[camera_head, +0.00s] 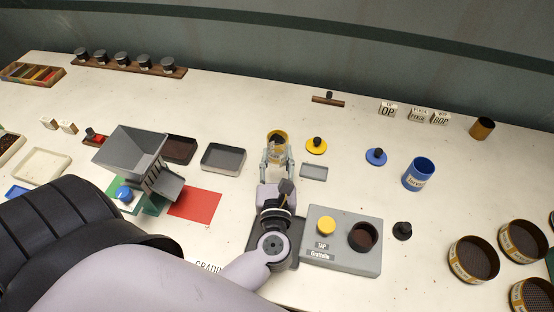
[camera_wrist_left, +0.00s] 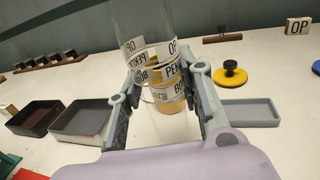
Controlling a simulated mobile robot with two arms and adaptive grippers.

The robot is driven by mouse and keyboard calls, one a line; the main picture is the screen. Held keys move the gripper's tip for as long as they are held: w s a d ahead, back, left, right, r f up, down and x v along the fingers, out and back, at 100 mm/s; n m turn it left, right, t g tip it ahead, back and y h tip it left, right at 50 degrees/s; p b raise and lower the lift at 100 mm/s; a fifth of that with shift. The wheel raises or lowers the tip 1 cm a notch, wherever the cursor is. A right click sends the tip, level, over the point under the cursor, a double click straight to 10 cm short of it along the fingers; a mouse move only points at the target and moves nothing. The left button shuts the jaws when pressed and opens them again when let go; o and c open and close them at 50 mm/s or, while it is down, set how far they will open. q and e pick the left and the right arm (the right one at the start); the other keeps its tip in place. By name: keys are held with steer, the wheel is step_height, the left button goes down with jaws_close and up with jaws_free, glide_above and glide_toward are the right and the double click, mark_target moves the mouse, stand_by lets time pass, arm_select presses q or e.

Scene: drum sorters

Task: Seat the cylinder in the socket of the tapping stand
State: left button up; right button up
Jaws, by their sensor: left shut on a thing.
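A clear cylinder (camera_wrist_left: 155,45) with white printed bands and something yellow showing at its lower part stands between the fingers of my left gripper (camera_wrist_left: 160,100) in the wrist view. The left gripper is shut on it. In the head view the cylinder (camera_head: 277,137) is at the far end of my left gripper (camera_head: 277,165), its top ring yellow-brown. I cannot tell whether its base touches the table. The grey tapping stand (camera_head: 340,259) is nearer and to the right, with a yellow button (camera_head: 326,226) and a dark round socket (camera_head: 363,237). The socket looks empty. My right gripper is out of view.
A small grey tray (camera_head: 314,171) and a yellow lid (camera_head: 316,146) are right of the cylinder. A black knobbed piece (camera_head: 402,231) stands beside the stand. A blue cup (camera_head: 418,174) and round sieves (camera_head: 473,260) are farther right. A grey hopper (camera_head: 130,150) is left.

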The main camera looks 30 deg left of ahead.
arm_select(q)
steer(key=shift+f, duration=0.25)
steer(key=shift+f, duration=0.2)
steer(key=o, duration=1.2)
steer(key=shift+r, duration=0.1)
